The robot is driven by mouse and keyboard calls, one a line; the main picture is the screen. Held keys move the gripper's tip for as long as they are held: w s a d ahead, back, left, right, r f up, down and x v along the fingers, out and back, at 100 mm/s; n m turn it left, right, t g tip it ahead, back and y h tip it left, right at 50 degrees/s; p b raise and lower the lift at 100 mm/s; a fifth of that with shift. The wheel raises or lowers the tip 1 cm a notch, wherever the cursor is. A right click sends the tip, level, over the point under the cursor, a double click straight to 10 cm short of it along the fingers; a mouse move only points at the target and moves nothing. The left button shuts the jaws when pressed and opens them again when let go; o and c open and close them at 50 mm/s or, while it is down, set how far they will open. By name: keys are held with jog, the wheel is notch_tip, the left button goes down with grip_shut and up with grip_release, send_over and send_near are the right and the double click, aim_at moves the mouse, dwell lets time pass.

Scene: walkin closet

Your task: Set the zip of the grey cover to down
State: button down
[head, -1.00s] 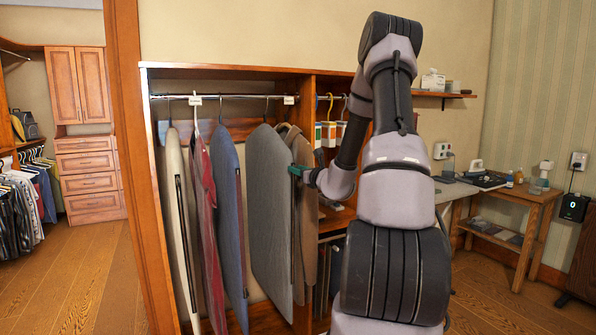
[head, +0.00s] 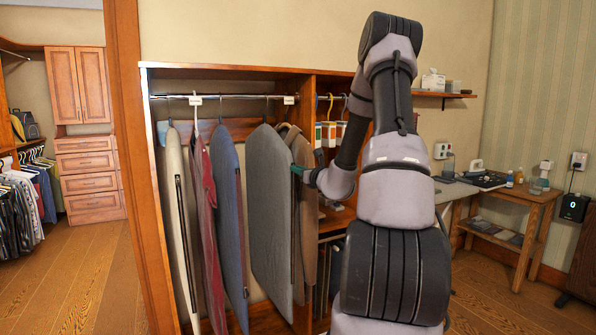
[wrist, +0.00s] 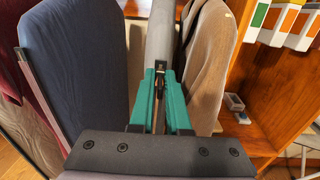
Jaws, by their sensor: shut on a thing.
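The grey cover (head: 268,210) hangs from the rail in the wardrobe, between a blue cover (head: 228,215) and a brown coat (head: 303,190). Its dark zip line runs down its right edge. In the wrist view the grey cover (wrist: 161,35) is seen edge-on, with a small dark zip pull (wrist: 160,68) near the top of the fingers. My gripper (wrist: 160,80) has green fingers, shut on the zip pull at that edge. In the head view my gripper (head: 297,170) meets the cover's right edge in its upper part; my arm hides some of the wardrobe behind.
A cream cover (head: 178,200) and a red garment (head: 206,220) hang further left. The wardrobe's divider and shelf lie right of the coat; small orange and green boxes (wrist: 290,25) hang there. A wooden side table (head: 535,205) stands at right. Floor at left is clear.

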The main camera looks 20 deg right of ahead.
jog(key=shift+f, duration=0.1)
dwell(0.7)
notch_tip(320, 180, down, 44)
jog(key=shift+w+a, duration=0.15)
jog(key=c, duration=1)
grip_release()
jog(key=s, duration=0.7)
jog(key=s+d, duration=0.1)
jog(key=s, duration=0.2)
jog(key=shift+s, duration=0.35)
